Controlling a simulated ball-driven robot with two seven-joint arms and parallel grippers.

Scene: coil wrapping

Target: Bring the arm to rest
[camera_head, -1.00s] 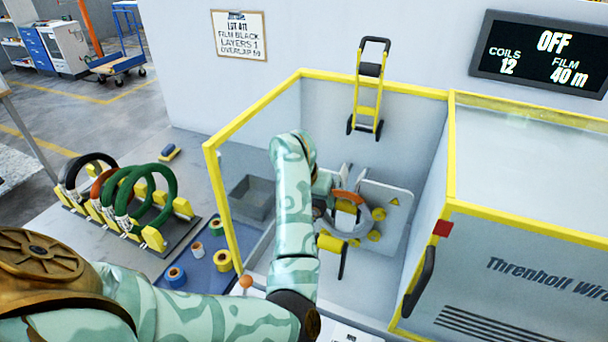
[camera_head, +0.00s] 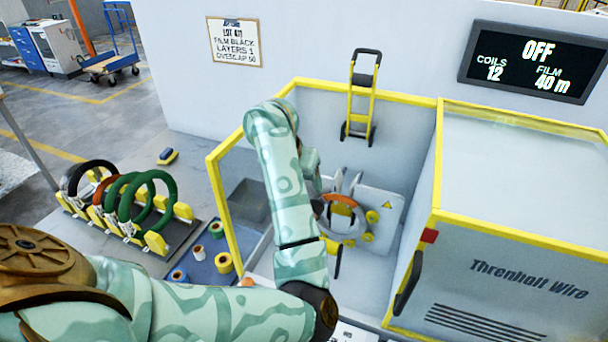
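My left arm comes in from the lower left, bends up in front of the yellow-framed machine enclosure (camera_head: 441,170) and folds down again at its top. Its wrist end (camera_head: 311,165) shows just right of the forearm, above and beside a pale ring-shaped coil (camera_head: 350,233) on the wrapping head. The fingers are hidden or too small to make out, so I cannot tell whether they hold anything. My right gripper is not in view.
A rack with black, orange and green coils (camera_head: 166,212) stands at left. A blue mat (camera_head: 203,263) holds several film rolls. A small yellow hand truck (camera_head: 360,100) is by the back wall. The display (camera_head: 537,62) reads OFF, coils 12, film 40 m.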

